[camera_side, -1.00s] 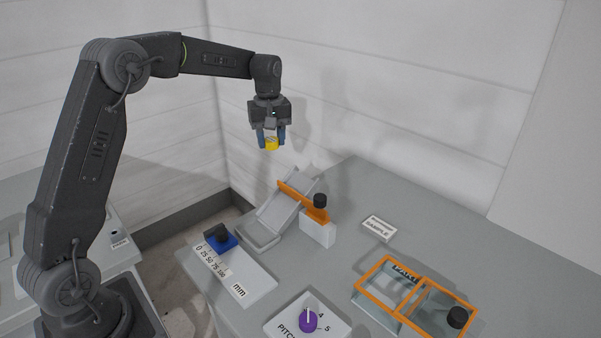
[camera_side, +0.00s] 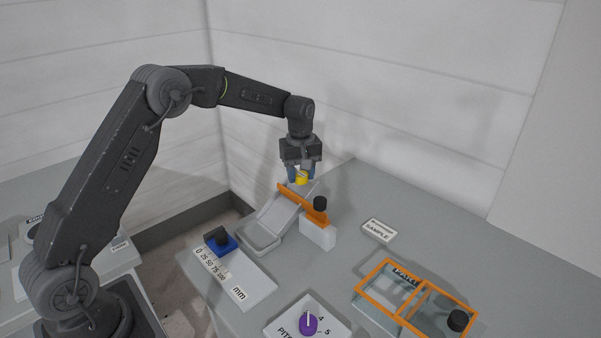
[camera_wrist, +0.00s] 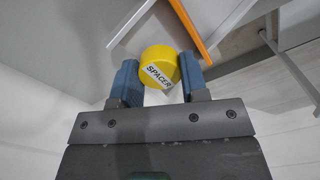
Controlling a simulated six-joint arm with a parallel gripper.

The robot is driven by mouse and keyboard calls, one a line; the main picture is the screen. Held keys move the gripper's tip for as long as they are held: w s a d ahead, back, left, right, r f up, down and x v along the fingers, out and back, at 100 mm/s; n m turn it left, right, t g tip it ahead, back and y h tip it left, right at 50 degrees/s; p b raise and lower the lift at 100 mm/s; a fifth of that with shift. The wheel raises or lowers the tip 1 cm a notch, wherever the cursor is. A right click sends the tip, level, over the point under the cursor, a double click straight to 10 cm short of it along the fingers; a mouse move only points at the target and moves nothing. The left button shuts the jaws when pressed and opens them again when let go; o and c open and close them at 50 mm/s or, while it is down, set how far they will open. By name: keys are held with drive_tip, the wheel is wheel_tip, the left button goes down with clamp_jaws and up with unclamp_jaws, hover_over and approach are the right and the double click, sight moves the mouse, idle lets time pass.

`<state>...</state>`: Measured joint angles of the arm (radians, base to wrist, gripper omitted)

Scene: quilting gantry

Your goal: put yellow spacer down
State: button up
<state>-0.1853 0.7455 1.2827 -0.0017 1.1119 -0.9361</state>
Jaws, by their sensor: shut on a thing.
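The yellow spacer (camera_side: 302,178) is a short yellow cylinder; the word SPACER reads on it in the wrist view (camera_wrist: 158,66). My gripper (camera_side: 303,175) is shut on it, with the blue fingers on either side, as the wrist view also shows (camera_wrist: 160,82). In the side view the spacer appears just above the upper end of the grey sloped chute (camera_side: 275,217). I cannot tell whether it touches the chute.
An orange bar with a black knob (camera_side: 320,204) lies across the chute beside a white block (camera_side: 317,234). A blue slider (camera_side: 220,242) sits on a scale, left. A purple dial (camera_side: 308,323), an orange-framed clear box (camera_side: 358,290) and a SAMPLE label (camera_side: 378,230) stand nearer and right.

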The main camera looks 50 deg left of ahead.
drive_tip(key=shift+f, duration=0.1)
drive_tip(key=shift+f, duration=0.15)
drive_tip(key=o, duration=0.9)
